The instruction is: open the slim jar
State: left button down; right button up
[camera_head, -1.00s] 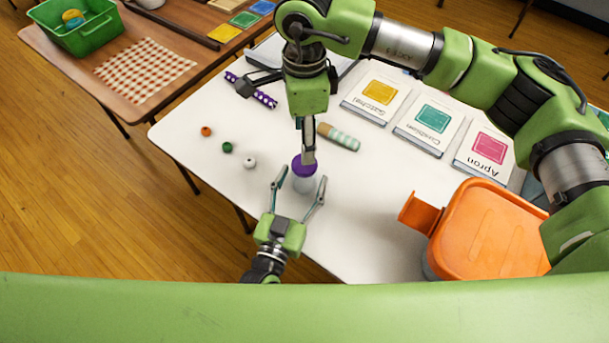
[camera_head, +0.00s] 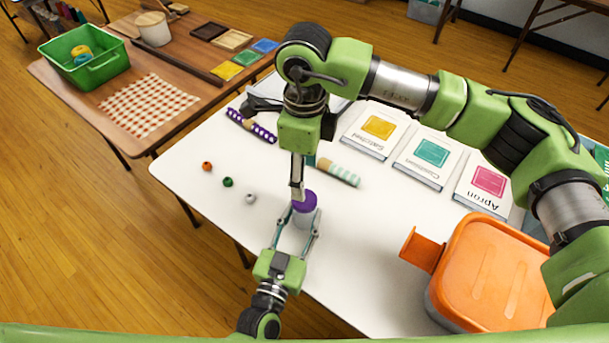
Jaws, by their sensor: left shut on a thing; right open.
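The slim jar (camera_head: 304,216) stands upright on the white table near its front edge. Its body is pale and its lid (camera_head: 304,201) is purple. My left gripper (camera_head: 297,226) comes from the front edge and is shut on the jar's body, one finger on each side. My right gripper (camera_head: 298,190) points down from above, its fingers at the lid's left side. It is open; from this angle I cannot tell whether its fingers touch the lid, which seems to be on the jar.
An orange-lidded container (camera_head: 494,272) stands to the right. Several beads, including a green one (camera_head: 228,182), lie left. A mint-striped roll (camera_head: 338,172), a purple patterned roll (camera_head: 251,126) and pattern packets (camera_head: 421,158) lie behind. A second table (camera_head: 120,133) holds a green bin (camera_head: 86,57).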

aim_at(304, 210)
jog(key=m, duration=0.7)
jog(key=shift+m, duration=0.3)
jog(key=m, duration=1.4)
jog(key=shift+m, duration=0.3)
jog(key=m, duration=0.3)
jog(key=shift+m, duration=0.3)
jog(key=m, duration=0.4)
jog(key=shift+m, duration=0.3)
jog(key=shift+f+m, duration=0.3)
notch_tip(304, 210, down, 7)
jog(key=shift+f, duration=0.2)
